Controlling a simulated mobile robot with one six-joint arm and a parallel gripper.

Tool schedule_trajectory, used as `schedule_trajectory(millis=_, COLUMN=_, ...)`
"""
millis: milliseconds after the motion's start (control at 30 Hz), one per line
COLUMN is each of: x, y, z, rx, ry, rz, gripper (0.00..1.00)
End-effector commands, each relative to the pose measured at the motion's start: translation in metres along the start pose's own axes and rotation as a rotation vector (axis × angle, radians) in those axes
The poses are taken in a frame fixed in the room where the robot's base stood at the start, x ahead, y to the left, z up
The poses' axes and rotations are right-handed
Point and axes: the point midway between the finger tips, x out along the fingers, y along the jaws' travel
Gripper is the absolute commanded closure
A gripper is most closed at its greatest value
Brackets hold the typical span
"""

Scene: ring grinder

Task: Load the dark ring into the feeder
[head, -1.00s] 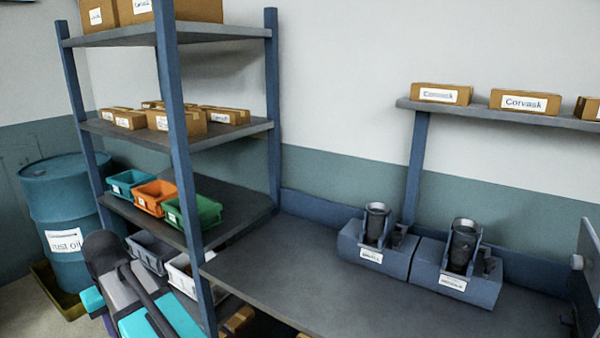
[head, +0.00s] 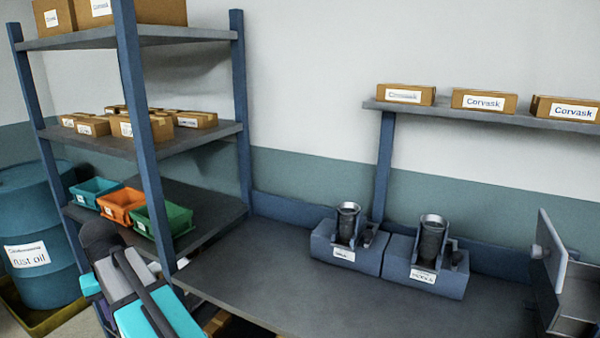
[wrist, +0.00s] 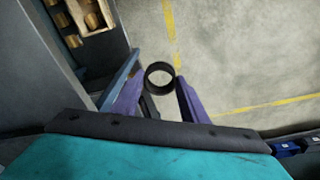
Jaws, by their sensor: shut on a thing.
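The dark ring (wrist: 160,89) is a short black band, seen nearly end-on in the wrist view, with the floor showing through its hole. My gripper (wrist: 161,82) has purple fingers and is shut on the ring, one finger at each side. The head view shows my arm at lower left, but the gripper and ring are hidden there. Two blue-grey units, a left one (head: 322,247) and a right one (head: 400,278), stand on the bench, each with an upright dark cylinder. Their labels are too blurred to read, so I cannot tell which is the feeder.
A shelf rack (head: 140,150) with bins and boxes stands left, beside a rust oil drum (head: 40,235). The bench (head: 270,285) is clear left and in front of the units. A grey machine (head: 555,265) stands at its right end. A wall shelf (head: 480,111) holds boxes.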

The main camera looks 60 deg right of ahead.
Motion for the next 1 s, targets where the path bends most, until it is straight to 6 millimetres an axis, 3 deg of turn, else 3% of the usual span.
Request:
schedule_trajectory(millis=33, x=-0.008, y=0.018, z=-0.007, rx=0.052, ry=-0.001, rz=0.005, gripper=0.85)
schedule_trajectory(millis=200, x=-0.022, y=0.07, z=-0.018, rx=0.216, ry=-0.003, rz=0.021, gripper=0.85)
schedule_trajectory(millis=500, x=-0.048, y=0.164, z=-0.026, rx=0.505, ry=-0.008, rz=0.049, gripper=0.85)
schedule_trajectory(millis=1000, x=-0.095, y=0.323, z=-0.008, rx=0.987, ry=-0.011, rz=0.096, gripper=0.85)
